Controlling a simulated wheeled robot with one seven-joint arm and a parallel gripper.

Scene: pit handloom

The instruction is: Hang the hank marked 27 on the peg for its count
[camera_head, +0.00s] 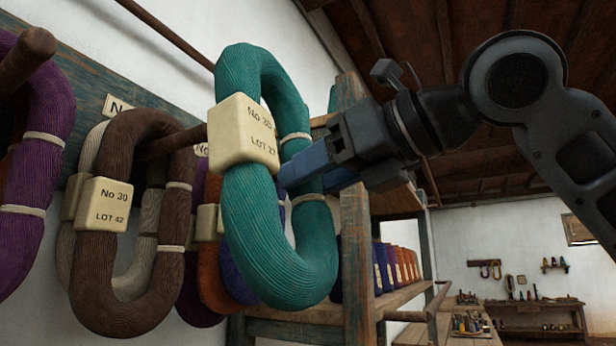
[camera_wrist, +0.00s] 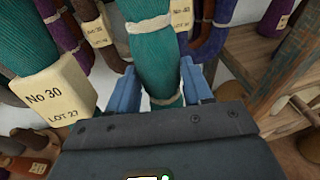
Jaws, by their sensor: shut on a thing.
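A teal hank (camera_head: 262,240) hangs upright in my gripper (camera_head: 312,168), which is shut on its right strand; the wrist view shows blue fingers on both sides of that strand (camera_wrist: 155,60). Its cream tag (camera_head: 245,133) reads No 30, LOT 27 in the wrist view (camera_wrist: 55,100). A brown hank (camera_head: 95,270), tagged No 30, LOT 42, hangs on a wooden peg (camera_head: 172,141). That peg's tip ends near the teal hank's tag; I cannot tell whether it enters the teal loop.
A purple hank (camera_head: 45,110) hangs on a nearer peg (camera_head: 28,55) at left. Two wall plates (camera_head: 118,105) are mostly hidden. Purple and orange hanks (camera_head: 212,285) hang behind the teal one. A wooden post (camera_head: 357,270) and shelves with cones stand close at right.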

